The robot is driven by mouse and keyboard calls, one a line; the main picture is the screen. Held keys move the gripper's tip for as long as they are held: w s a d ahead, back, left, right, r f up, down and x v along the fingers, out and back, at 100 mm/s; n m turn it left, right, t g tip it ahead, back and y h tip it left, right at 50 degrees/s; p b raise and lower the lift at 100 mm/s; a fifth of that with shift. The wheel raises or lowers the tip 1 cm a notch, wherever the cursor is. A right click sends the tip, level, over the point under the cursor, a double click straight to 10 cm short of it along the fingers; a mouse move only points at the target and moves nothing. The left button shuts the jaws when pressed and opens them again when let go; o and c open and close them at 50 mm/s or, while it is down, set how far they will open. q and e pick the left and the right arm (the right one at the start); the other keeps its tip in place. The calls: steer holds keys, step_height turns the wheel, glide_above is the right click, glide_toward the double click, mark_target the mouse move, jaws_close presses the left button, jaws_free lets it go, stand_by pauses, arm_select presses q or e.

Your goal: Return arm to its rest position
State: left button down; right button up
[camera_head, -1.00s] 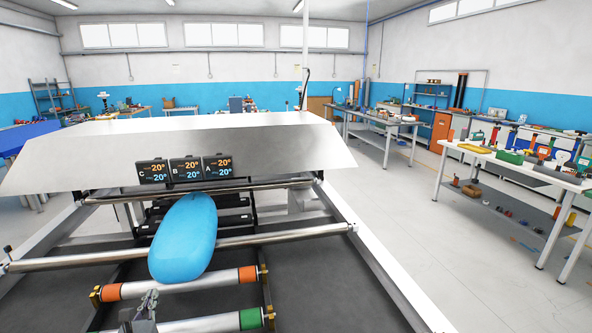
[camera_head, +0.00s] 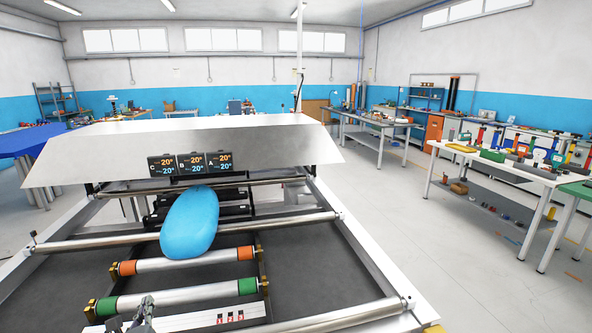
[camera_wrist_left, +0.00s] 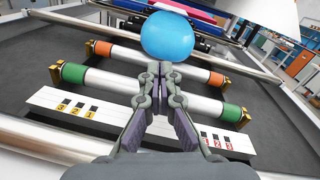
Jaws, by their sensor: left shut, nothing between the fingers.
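My left gripper (camera_head: 143,309) shows at the bottom of the head view, low in front of the rollers. In the left wrist view the same gripper (camera_wrist_left: 158,72) has its fingertips together with nothing between them. It points at the blue rounded board (camera_head: 190,222) and is apart from it. The blue board also shows at the top of the left wrist view (camera_wrist_left: 167,36). It rests on the machine across a bar, in front of the panel. My right gripper is in neither view.
The machine has an orange-ended roller (camera_head: 187,260), a green-ended roller (camera_head: 180,297) and long metal bars (camera_head: 190,231). A white hood (camera_head: 100,150) with three small displays (camera_head: 190,163) stands behind. Worktables (camera_head: 490,165) stand at the right, with open floor (camera_head: 400,220) between.

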arm_select(q)
steer(key=s+d+f+n+g+y, duration=0.1)
steer(key=s+f+n+g, duration=0.3)
steer(key=n, duration=0.5)
steer(key=s+d+f+n+g, duration=0.2)
steer(key=s+f+n+g, duration=0.1)
steer(key=s+n, duration=0.4)
steer(key=s+d+f+n+g+h, duration=0.3)
steer(key=s+d+n+g+h, duration=0.3)
steer(key=s+d+n, duration=0.75)
steer(key=s+a+f+g+b, duration=0.1)
steer(key=s+a+f+b, duration=0.1)
steer(key=f, duration=1.5)
steer(key=s+a+f+g+b, duration=0.1)
steer(key=s+a+f+b, duration=0.15)
steer(key=f, duration=1.35)
steer(key=s+f+b, duration=0.2)
steer(key=s+f, duration=1.5)
steer(key=shift+s+a+f+m+g+b, duration=0.15)
steer(key=shift+a+f+m+g+b, duration=0.1)
steer(key=shift+a+m+g+b, duration=0.15)
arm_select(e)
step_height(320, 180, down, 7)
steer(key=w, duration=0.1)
